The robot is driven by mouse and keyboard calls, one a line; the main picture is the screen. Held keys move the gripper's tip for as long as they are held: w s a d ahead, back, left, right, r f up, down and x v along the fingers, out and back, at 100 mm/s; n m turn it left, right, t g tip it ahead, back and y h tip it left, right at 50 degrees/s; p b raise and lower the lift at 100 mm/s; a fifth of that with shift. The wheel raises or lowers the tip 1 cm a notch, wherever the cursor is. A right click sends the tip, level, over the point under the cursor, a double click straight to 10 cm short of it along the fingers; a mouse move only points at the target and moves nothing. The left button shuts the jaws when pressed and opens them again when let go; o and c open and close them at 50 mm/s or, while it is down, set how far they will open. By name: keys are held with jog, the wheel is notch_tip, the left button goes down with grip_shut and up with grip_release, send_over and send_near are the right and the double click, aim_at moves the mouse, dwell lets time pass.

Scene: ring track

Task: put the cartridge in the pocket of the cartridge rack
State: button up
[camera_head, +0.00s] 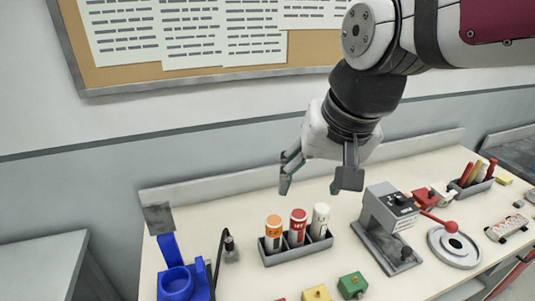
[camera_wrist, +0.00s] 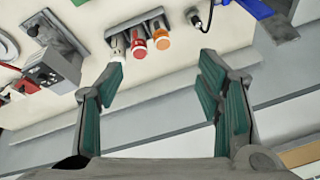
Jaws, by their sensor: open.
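Three cylindrical cartridges stand upright side by side in a dark grey rack (camera_head: 297,256): one with an orange top (camera_head: 273,233), one with a red top (camera_head: 297,227) and one with a white top (camera_head: 320,220). They also show in the wrist view, orange (camera_wrist: 162,42), red (camera_wrist: 138,43) and white (camera_wrist: 117,46), at the rack (camera_wrist: 150,17). My gripper (camera_head: 318,184) is open and empty, above and behind the cartridges. In the wrist view its teal-padded fingers (camera_wrist: 162,80) are spread wide with nothing between them. The rack pockets' insides are hidden.
A blue holder (camera_head: 177,280) and a small cable-fitted part (camera_head: 230,248) are at left. Yellow (camera_head: 317,293) and green (camera_head: 352,285) blocks lie in front. Another bin (camera_head: 472,184) holds coloured sticks.

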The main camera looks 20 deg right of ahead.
jog(key=s+n, duration=0.2)
jog(key=s, duration=0.1)
jog(key=s+n+t, duration=0.1)
jog(key=s+n, duration=0.1)
jog(key=shift+s+r, duration=0.25)
jog(key=shift+r, duration=0.05)
